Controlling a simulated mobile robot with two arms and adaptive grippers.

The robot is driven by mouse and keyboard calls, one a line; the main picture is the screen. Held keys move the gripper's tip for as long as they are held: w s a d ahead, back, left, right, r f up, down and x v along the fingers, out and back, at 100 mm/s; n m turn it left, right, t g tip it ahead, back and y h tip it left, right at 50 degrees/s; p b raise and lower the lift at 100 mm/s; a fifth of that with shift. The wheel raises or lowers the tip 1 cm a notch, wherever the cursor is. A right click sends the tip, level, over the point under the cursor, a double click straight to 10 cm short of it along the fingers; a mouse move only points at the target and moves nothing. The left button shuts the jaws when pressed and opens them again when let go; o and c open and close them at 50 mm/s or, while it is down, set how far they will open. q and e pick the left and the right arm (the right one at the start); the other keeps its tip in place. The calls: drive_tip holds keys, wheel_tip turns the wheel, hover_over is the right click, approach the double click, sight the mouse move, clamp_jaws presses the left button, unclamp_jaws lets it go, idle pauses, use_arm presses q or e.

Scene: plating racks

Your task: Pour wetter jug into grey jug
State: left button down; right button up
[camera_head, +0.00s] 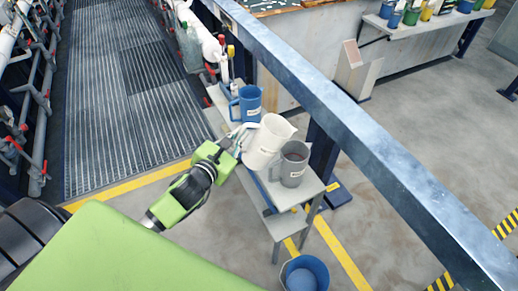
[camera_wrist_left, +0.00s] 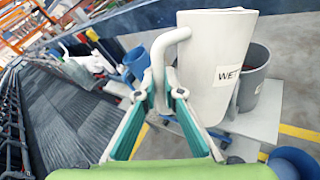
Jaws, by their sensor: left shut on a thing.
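The white wetter jug (camera_head: 264,145) is in my left gripper (camera_head: 238,137), which is shut on its handle. In the left wrist view, the jug (camera_wrist_left: 212,65) shows a label reading "WET", and the fingers (camera_wrist_left: 161,92) close around the handle's lower part. In the head view the jug leans a little to the right, just left of the grey jug. The grey jug (camera_head: 293,164) stands upright on the end of a grey bench, with dark content inside. It is partly behind the white jug in the left wrist view (camera_wrist_left: 255,80). My right gripper is not in view.
A blue jug (camera_head: 249,104) stands behind the white jug on the narrow bench (camera_head: 302,187). A blue bucket (camera_head: 305,271) is on the floor at the front. A steel beam (camera_head: 345,120) runs diagonally right of the bench. More floor is open at the right.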

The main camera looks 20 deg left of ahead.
use_arm(q)
drive_tip(key=shift+r+n+t, duration=0.15)
drive_tip(key=shift+n+t, duration=0.15)
drive_tip(key=shift+r, duration=0.15)
drive_tip(key=shift+r+n+p, duration=0.3)
drive_tip(key=shift+r, duration=0.5)
drive_tip(key=shift+w, duration=0.15)
